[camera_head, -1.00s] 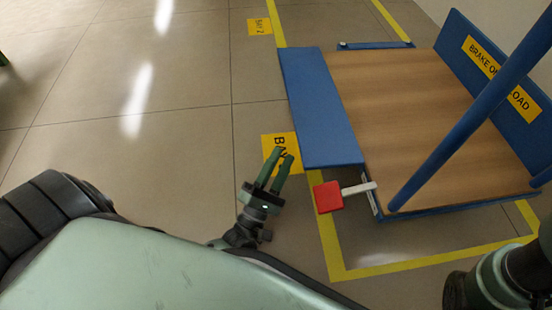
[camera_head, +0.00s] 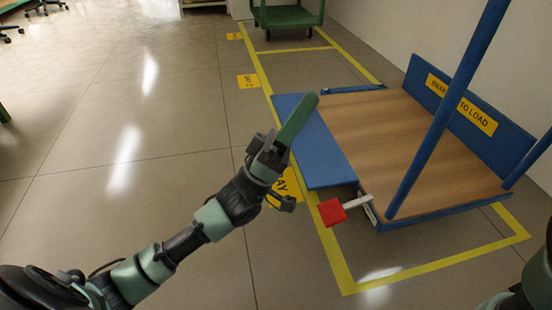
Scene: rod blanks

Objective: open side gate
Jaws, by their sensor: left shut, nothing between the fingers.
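A blue cart with a wooden deck (camera_head: 390,150) stands in a yellow-taped bay at the right. Its blue side gate (camera_head: 322,165) is a flat panel along the deck's left edge, folded outward and about level with the deck. A red-ended lever (camera_head: 332,211) with a pale shaft sticks out at the cart's near left corner. My left gripper (camera_head: 305,108) is raised in front of the gate's left part and covers some of it. Its green fingers are together and hold nothing. Whether they touch the gate I cannot tell. My right gripper is not in view.
Blue upright posts (camera_head: 440,120) rise at the cart's right side. A blue end panel with a yellow brake label (camera_head: 465,107) stands at the back right. A green cart (camera_head: 288,16) stands farther back.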

